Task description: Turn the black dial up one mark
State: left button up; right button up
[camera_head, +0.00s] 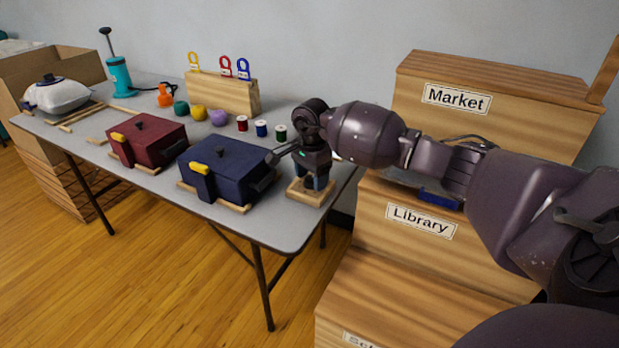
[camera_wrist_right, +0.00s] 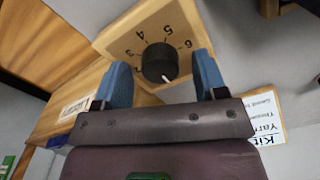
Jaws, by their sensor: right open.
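The black dial (camera_wrist_right: 156,60) sits on a wooden plate (camera_wrist_right: 118,38) marked with numbers; 3, 4, 5 and 6 show in the right wrist view. A white pointer line on the dial faces toward my gripper's palm; the mark there is hidden. My right gripper (camera_wrist_right: 161,66) is open, with one blue finger on each side of the dial. I cannot tell whether the fingers touch it. In the head view my right gripper (camera_head: 312,182) points down over the wooden plate (camera_head: 302,194) at the table's right end, hiding the dial. My left gripper is not in view.
A navy box (camera_head: 232,165) with a yellow latch stands close left of the gripper, a maroon box (camera_head: 147,140) beyond it. Thread spools (camera_head: 261,128) stand behind. Stepped wooden boxes labelled Market (camera_head: 500,100) and Library (camera_head: 470,240) stand right of the table (camera_head: 262,220).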

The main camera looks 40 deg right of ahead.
jog(key=shift+f, duration=0.15)
jog(key=c, duration=0.9)
jog(key=shift+m, duration=0.3)
jog(key=m, duration=0.3)
jog(key=shift+p, duration=0.35)
jog(key=m, duration=0.3)
jog(key=shift+p, duration=0.35)
jog(key=shift+m, duration=1)
